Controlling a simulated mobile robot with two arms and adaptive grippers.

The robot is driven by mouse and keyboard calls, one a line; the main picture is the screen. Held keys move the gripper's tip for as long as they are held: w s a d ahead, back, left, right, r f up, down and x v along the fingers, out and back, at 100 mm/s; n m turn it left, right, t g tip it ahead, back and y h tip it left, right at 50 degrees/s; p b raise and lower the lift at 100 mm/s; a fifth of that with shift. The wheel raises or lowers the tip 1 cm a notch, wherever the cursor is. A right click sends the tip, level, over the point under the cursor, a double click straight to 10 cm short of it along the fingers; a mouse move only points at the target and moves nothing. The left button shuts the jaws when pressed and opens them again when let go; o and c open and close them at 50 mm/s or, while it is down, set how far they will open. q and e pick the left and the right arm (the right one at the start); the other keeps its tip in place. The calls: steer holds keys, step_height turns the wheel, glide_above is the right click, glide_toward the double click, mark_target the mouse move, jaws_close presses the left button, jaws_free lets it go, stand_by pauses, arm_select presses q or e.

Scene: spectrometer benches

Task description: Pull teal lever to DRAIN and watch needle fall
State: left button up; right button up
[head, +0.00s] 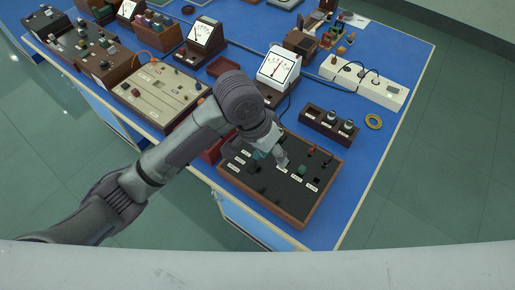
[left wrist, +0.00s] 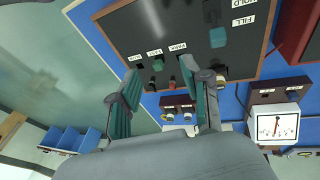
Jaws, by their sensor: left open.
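The black control panel (head: 265,188) in a wooden frame lies at the front of the blue bench. A teal lever handle (head: 258,155) shows partly behind my left gripper (head: 281,160) in the head view. In the left wrist view the teal handle (left wrist: 217,37) is beside the HOLD and FILL labels; I cannot read a DRAIN label. My left gripper (left wrist: 160,68) is open, its fingers apart over the panel, not closed around the lever. The white meter (head: 278,68) with a red needle stands behind the panel and also shows in the left wrist view (left wrist: 277,125). My right gripper is not in view.
A green button (head: 302,169) and other small controls sit on the panel. A dark rack (head: 329,127) with knobs, a yellow ring (head: 374,121) and a white power strip (head: 365,84) are at the right. A beige panel (head: 158,92) is at the left. The bench's right front is clear.

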mark_target(257, 153)
arm_select(q)
steer(key=w+a+r+y, duration=0.4)
steer(key=w+r, duration=0.2)
steer(key=shift+n, duration=0.4)
steer(key=f, duration=0.4)
steer(key=f+p, duration=0.1)
steer(key=f, duration=0.4)
steer(key=f+p, duration=0.1)
steer(key=f, duration=0.4)
steer(key=shift+s+d, duration=0.1)
steer(key=shift+d, duration=0.15)
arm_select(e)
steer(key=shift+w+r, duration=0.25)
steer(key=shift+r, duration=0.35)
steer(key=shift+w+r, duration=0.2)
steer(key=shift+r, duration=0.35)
arm_select(q)
steer(key=shift+r, duration=0.1)
jaws_close()
